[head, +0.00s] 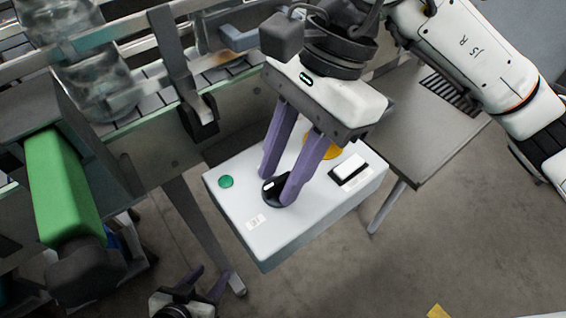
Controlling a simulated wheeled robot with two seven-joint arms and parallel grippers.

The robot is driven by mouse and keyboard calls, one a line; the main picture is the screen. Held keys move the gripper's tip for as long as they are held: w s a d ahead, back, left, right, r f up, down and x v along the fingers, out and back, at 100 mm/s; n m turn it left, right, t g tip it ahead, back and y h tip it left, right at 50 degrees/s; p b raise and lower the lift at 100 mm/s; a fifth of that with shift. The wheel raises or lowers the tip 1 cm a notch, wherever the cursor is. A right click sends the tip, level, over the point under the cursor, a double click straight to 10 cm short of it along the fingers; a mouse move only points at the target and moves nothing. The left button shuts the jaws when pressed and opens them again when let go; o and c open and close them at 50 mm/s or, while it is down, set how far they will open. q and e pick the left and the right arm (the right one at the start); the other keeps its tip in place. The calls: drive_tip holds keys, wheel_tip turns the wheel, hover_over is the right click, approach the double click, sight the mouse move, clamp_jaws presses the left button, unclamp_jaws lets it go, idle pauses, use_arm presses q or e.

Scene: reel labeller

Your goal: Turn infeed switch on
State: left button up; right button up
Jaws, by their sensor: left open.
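A white control box (240,215) stands in the middle of the head view. On its top are a black rotary switch (269,187) with a white mark, a green round button (225,182) and a black-framed white rocker (350,168). My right gripper (279,188) reaches down from above, its two purple fingers on either side of the black switch. The right finger partly covers the switch. I cannot tell whether the fingers press on it. My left gripper (211,272) is low at the bottom edge, open and empty, apart from the box.
A yellow round part (325,150) on the box is partly hidden behind my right gripper. A grey table (425,130) stands at the right.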

clamp_jaws()
